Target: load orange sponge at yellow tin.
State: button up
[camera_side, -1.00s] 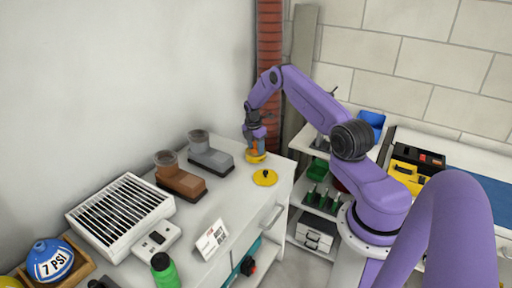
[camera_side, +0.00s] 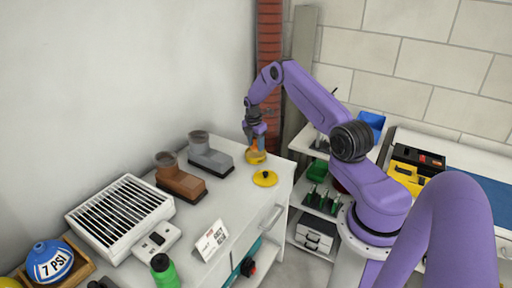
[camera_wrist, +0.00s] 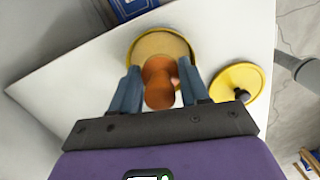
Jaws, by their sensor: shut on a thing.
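The orange sponge (camera_wrist: 158,84) is between the two fingers of my gripper (camera_wrist: 160,84) in the wrist view. My gripper is shut on it. The yellow tin (camera_wrist: 162,42) is round and open, and it lies just beyond and partly behind the sponge. In the side view my gripper (camera_side: 256,147) points down over the tin (camera_side: 256,158) near the back corner of the white cabinet top. Whether the sponge's lower end touches the tin's inside, I cannot tell. A yellow lid (camera_wrist: 238,86) with a dark knob lies flat beside the tin, and it also shows in the side view (camera_side: 265,179).
A grey boot (camera_side: 208,156) and a brown boot (camera_side: 180,180) stand left of the tin on the white cabinet top (camera_side: 232,192). A white slatted box (camera_side: 120,212) and a sign card (camera_side: 211,240) are nearer. The wall is close behind.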

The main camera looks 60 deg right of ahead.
jog(key=shift+r, duration=2.35)
